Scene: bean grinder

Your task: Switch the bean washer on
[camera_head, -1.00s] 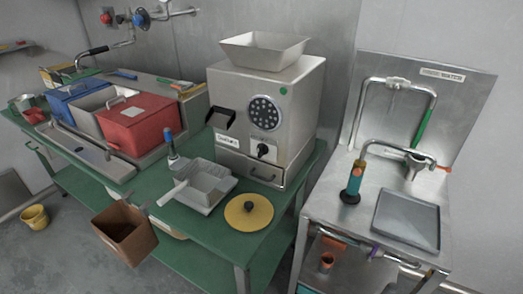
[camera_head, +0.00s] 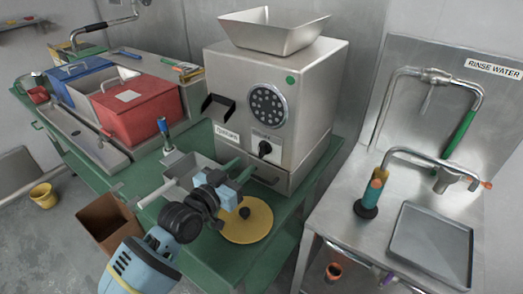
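A grey metal machine (camera_head: 318,95) with an open hopper (camera_head: 273,29) on top stands on the green table. Its front has a round perforated disc (camera_head: 268,106), a green dot and a black knob (camera_head: 265,148) on a pale plate. No label on it clearly reads as bean washer. My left gripper (camera_head: 239,168) reaches in from the bottom, in front of the machine and below and left of the knob, apart from it. Its fingers look spread with nothing between them. It partly hides the grey tray (camera_head: 186,170) and yellow disc (camera_head: 253,222). My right gripper is out of view.
A steel stand marked rinse water, with a grey tray (camera_head: 432,242) and an orange-and-teal handled tool (camera_head: 371,193), is at right. Red (camera_head: 138,112) and blue bins stand at left. A brown box (camera_head: 104,221) is at the table's front edge.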

